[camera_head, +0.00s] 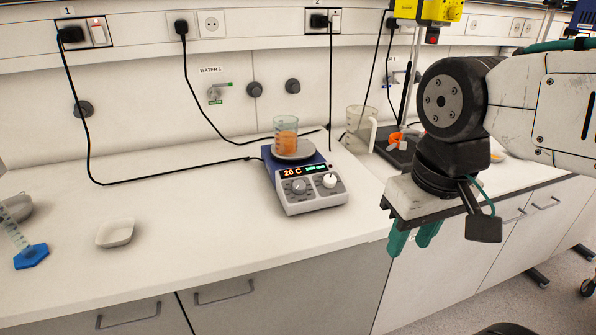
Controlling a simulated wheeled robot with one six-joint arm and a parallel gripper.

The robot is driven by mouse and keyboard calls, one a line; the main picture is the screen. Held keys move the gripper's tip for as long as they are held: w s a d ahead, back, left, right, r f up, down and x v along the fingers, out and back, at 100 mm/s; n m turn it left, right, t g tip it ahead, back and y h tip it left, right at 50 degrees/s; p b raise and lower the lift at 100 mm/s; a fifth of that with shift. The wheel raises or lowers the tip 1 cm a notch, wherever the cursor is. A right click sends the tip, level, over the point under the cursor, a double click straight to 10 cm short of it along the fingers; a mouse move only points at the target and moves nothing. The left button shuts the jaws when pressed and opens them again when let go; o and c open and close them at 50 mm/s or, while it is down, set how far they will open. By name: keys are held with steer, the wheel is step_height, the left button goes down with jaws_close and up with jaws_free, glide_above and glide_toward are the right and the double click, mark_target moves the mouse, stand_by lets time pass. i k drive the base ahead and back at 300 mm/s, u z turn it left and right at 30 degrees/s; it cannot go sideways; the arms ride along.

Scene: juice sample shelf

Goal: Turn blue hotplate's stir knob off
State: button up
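The blue hotplate (268,160) stands on the white bench with a grey front panel. Its display reads 20 C in orange, with a small green readout to the right. A grey knob (299,187) is on the left of the panel and a white knob (330,181) on the right. I cannot read which one is for stirring. A beaker with orange liquid (286,133) sits on the round plate. My gripper (413,241) hangs to the right of the hotplate, beyond the bench's front edge, pointing down. Its green fingers are apart with nothing visible between them.
A clear jug (360,130) stands behind and right of the hotplate, near a dark stand base (398,152). A white dish (115,232) and a blue-footed cylinder (31,256) are at left. Black cables run behind. The bench left of the hotplate is mostly clear.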

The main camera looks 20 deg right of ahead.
mark_target(329, 181)
steer(key=z, duration=0.05)
steer(key=k, duration=1.05)
steer(key=u, duration=0.85)
steer(key=i, duration=1.3)
steer(key=z, duration=0.35)
